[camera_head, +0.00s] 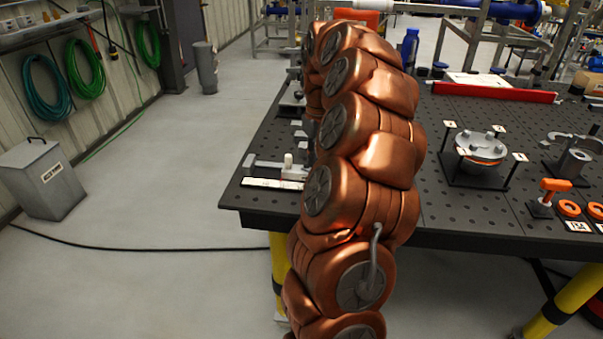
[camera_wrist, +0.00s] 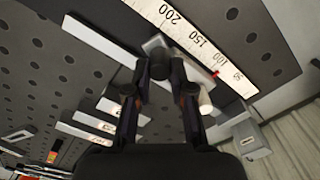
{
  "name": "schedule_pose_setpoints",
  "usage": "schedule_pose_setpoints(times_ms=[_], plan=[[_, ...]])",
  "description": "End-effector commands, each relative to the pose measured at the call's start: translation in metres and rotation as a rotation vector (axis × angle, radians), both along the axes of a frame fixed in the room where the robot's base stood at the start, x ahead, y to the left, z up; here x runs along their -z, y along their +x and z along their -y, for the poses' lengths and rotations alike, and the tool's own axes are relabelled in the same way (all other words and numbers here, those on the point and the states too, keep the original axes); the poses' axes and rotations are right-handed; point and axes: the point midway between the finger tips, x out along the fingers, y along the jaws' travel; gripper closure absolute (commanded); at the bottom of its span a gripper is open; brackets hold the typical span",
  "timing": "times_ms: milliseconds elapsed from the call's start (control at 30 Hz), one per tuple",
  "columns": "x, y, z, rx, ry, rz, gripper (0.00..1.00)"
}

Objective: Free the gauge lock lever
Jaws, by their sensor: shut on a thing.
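The gauge stands at the near left corner of the dark table in the head view, with a pale scale strip (camera_head: 272,184) and a small white upright knob (camera_head: 288,160). In the wrist view its white scale (camera_wrist: 190,35) runs diagonally, with numbers and a red mark (camera_wrist: 216,74). A white cylinder (camera_wrist: 206,104) stands beside my right finger. My gripper (camera_wrist: 161,78) is shut on a small dark round-topped piece (camera_wrist: 159,63), apparently the lock lever, next to a grey block (camera_wrist: 153,42). The fingers partly hide its base. My arm hides the gripper in the head view.
The perforated table (camera_head: 450,215) carries a flanged fixture (camera_head: 481,148), an orange-handled part (camera_head: 554,190) and a red rail (camera_head: 492,92) to the right. In the wrist view, several pale bars (camera_wrist: 90,128) lie left of my gripper. A grey bin (camera_head: 42,178) stands on the floor.

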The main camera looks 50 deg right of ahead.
Motion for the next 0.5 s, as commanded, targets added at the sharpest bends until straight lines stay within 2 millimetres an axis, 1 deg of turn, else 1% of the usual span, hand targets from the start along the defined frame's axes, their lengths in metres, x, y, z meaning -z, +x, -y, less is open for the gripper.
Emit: schedule_pose_setpoints(times_ms=[500], plan=[[0.0003,0.0028,0.0057,0.0,-0.001,-0.001,0.9]])
